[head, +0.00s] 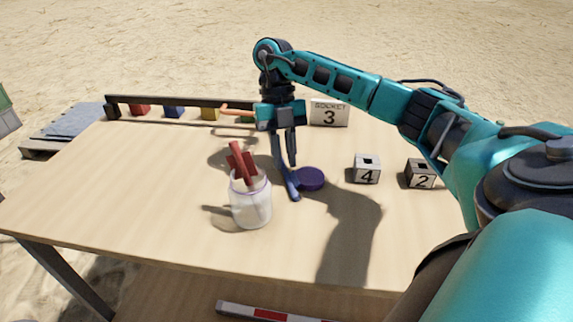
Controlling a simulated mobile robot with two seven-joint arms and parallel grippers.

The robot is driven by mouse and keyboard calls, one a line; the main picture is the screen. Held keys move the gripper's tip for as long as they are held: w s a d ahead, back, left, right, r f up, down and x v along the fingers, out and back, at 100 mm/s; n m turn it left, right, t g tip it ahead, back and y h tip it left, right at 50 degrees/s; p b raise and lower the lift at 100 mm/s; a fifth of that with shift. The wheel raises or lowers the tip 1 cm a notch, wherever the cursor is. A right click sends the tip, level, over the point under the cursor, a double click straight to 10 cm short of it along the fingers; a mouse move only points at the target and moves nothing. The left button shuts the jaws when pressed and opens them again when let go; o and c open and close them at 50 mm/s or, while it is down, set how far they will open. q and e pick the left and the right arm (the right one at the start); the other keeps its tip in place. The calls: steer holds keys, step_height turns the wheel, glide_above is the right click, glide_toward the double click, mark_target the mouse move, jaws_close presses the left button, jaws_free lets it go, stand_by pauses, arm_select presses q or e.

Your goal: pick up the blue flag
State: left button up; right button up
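A narrow blue piece (289,184), which looks like the blue flag, hangs tilted below the fingers of my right gripper (285,163). The fingers point down and appear closed on its upper end. Its lower tip is beside a dark purple disc (312,179) on the table; I cannot tell whether it touches the table. A glass jar (251,205) just left of it holds red flags (239,158), leaning up out of its mouth. My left gripper is not in view.
The wooden table (130,210) is clear at the left and front. Number cubes 4 (366,169) and 2 (420,174) stand to the right. A "SOCKET 3" block (329,113) is at the back. A dark rail (180,101) with colored blocks runs along the back left.

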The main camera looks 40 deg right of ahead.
steer(key=shift+s+a+f, duration=0.2)
steer(key=shift+s+f, duration=0.1)
steer(key=shift+f, duration=0.35)
steer(key=shift+c, duration=0.5)
jaws_close()
